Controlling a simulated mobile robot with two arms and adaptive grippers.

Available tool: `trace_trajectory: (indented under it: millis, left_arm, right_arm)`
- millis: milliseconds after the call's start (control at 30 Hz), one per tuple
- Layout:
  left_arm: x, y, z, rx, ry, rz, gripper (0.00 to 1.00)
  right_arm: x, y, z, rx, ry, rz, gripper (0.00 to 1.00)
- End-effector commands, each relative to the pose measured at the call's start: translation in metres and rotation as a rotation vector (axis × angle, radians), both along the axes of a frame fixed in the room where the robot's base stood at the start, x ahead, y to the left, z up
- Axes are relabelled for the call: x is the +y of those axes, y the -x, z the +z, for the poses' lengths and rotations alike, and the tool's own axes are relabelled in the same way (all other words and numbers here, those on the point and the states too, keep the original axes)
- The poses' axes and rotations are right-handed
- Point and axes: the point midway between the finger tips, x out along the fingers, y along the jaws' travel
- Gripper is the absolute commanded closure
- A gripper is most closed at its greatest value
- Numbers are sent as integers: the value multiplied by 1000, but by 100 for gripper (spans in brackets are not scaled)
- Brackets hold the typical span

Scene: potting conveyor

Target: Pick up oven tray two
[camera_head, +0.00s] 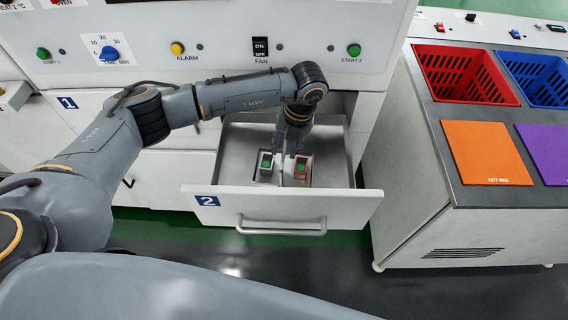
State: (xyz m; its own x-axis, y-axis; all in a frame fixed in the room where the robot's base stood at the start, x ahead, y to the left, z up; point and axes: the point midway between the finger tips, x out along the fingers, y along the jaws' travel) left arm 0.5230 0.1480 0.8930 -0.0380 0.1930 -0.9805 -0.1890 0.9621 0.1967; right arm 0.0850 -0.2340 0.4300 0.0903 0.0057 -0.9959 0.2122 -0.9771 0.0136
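The drawer marked 2 (232,204) is pulled open, with a grey metal interior. Inside it are two small blocks with green tops, a grey one (265,167) on the left and one with a reddish-brown side (302,171) on the right. A thin pale upright piece stands between them; I cannot tell whether it belongs to an oven tray. My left gripper (287,153) reaches down into the drawer from above, its fingers apart at the blocks. I cannot tell whether it touches anything. My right gripper is out of view.
A control panel (219,47) with buttons and a dial is above the drawers. The closed drawer marked 1 (85,112) is at left. A bench on the right holds a red crate (440,52), a blue crate (507,57), an orange hot pad (487,153) and a purple pad (548,150).

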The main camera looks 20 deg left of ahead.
Motion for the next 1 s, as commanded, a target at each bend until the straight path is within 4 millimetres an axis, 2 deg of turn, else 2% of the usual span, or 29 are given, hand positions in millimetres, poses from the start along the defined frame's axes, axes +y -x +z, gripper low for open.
trace_trajectory:
  millis: [167, 400, 567, 1000]
  left_arm:
    - [3, 1, -17, 0, 1, 1, 66]
    - [3, 0, -20, -1, 1, 0, 66]
    - [3, 0, -19, -1, 1, 0, 98]
    - [3, 0, -17, -3, 2, -1, 100]
  right_arm:
    - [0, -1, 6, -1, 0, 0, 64]
    - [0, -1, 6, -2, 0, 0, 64]
    - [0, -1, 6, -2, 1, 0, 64]
    - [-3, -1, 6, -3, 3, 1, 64]
